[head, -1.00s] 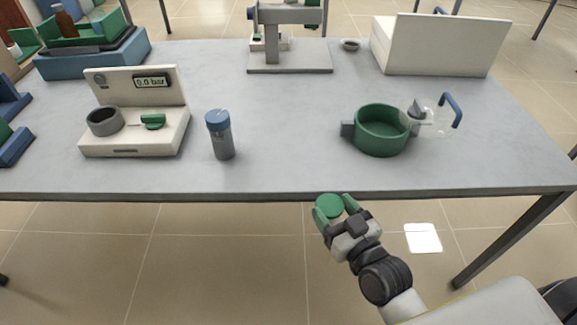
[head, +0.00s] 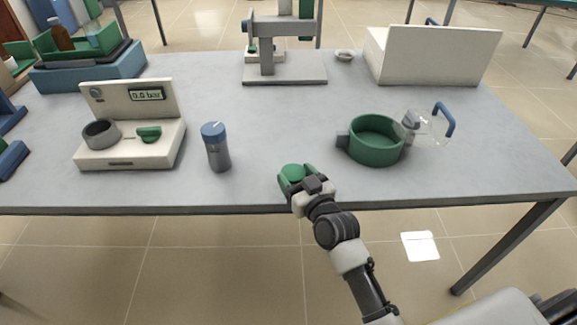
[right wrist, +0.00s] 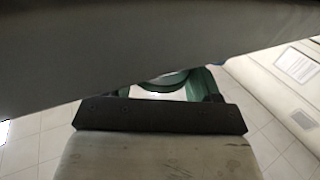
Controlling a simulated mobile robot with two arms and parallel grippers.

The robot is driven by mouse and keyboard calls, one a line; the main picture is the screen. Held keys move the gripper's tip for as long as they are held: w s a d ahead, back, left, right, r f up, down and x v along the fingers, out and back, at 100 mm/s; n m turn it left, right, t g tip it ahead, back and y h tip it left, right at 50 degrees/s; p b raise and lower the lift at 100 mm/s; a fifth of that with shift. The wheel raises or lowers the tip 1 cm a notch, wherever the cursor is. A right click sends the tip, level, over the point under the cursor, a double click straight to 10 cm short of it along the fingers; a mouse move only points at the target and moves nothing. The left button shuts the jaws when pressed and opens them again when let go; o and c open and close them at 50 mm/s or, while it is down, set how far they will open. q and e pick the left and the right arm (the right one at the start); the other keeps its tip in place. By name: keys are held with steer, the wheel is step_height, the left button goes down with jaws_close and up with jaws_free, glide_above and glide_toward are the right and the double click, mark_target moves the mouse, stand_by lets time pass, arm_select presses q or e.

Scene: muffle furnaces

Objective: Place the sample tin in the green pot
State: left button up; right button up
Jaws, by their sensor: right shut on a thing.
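The green pot (head: 376,152) stands on the grey table, right of centre in the head view, with a grey handle block on its left side. It is open at the top and looks empty. My right gripper (head: 292,176) is shut on a round green-topped tin (head: 291,171), which I take to be the sample tin. It holds the tin near the table's front edge, left of and nearer than the pot. In the right wrist view the tin (right wrist: 165,80) shows only partly between the green fingers; a dark shape hides much of it. My left gripper is not in view.
A clear vessel with a blue handle (head: 447,120) stands against the pot's right side. A blue-capped grey jar (head: 216,148) and a white device with a display (head: 130,140) stand to the left. A stand (head: 285,75) and white box (head: 435,57) are behind. The table middle is clear.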

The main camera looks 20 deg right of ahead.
mark_target(287, 166)
steer(key=w, duration=0.3)
steer(key=shift+w+a+r, duration=0.1)
steer(key=shift+w+a, duration=0.15)
steer(key=shift+a, duration=0.1)
steer(key=shift+w+f+p, duration=0.2)
steer(key=shift+w+p, duration=0.1)
steer(key=shift+s, duration=0.1)
steer(key=shift+f, duration=0.25)
steer(key=o, duration=1)
steer(key=shift+c, duration=0.2)
